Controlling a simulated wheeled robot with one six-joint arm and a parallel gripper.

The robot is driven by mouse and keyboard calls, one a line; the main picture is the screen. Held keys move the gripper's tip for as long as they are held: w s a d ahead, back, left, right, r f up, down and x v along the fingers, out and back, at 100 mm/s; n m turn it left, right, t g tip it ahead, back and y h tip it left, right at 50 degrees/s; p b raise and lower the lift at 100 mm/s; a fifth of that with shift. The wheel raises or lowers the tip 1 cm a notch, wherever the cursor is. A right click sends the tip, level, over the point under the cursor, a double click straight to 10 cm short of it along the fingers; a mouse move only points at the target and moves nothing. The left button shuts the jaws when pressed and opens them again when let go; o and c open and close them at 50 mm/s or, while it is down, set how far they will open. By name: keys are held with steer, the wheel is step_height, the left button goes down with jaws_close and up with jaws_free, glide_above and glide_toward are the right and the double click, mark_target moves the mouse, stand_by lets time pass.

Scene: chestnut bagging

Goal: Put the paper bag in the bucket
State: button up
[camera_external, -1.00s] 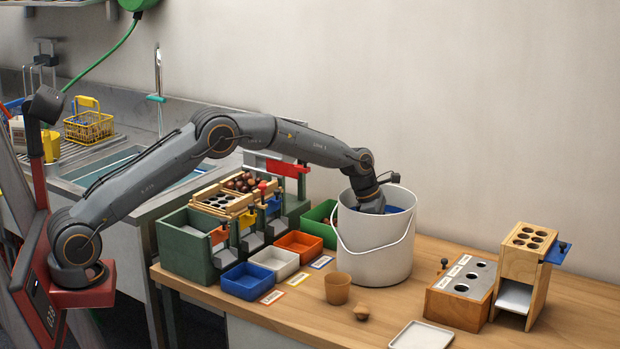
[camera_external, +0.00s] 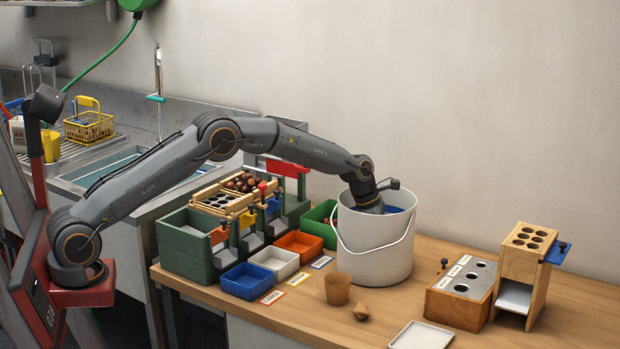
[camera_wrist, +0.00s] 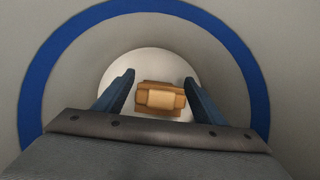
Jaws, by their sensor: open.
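The white bucket (camera_external: 375,250) with a blue inner rim and a wire handle stands upright on the wooden bench. My arm reaches down into its mouth, and its wall hides my gripper in the external view. In the wrist view my gripper (camera_wrist: 158,82) is open, its two dark blue fingers apart and pointing down inside the bucket (camera_wrist: 245,62). The brown paper bag (camera_wrist: 160,98) lies at the bottom of the bucket, seen between the fingers. Whether a finger touches it I cannot tell.
A brown cup (camera_external: 337,289) and a small tan object (camera_external: 361,311) stand in front of the bucket. Coloured bins (camera_external: 247,281) and a green sorting rack (camera_external: 185,247) are to the left. A wooden block with holes (camera_external: 461,293) and a white tray (camera_external: 421,336) are to the right.

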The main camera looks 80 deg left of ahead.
steer(key=b+v, duration=0.1)
steer(key=v, duration=1.1)
